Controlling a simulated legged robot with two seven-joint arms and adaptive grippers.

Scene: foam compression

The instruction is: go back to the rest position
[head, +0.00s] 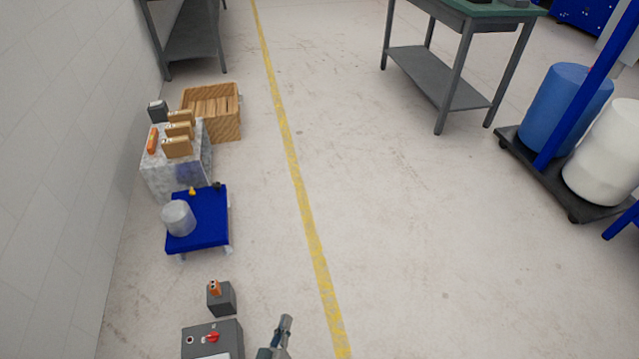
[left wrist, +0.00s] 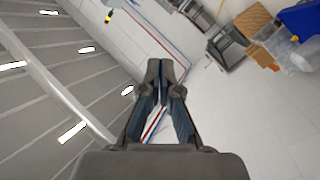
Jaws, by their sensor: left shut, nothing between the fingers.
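My left gripper (head: 285,325) shows at the bottom of the head view, just left of the yellow floor line. It is up in the air, apart from any object. In the left wrist view its fingers (left wrist: 160,72) are together at the tips and hold nothing. The blue low table (head: 208,236) with a clear cylinder (head: 178,217) on it stands ahead and to the left. My right gripper does not show in either view.
A grey box with a red switch (head: 213,340) and a small dark block (head: 222,299) lie left of my gripper. A stone-like block (head: 165,177) carries several tan pieces, with a wooden crate (head: 240,120) behind.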

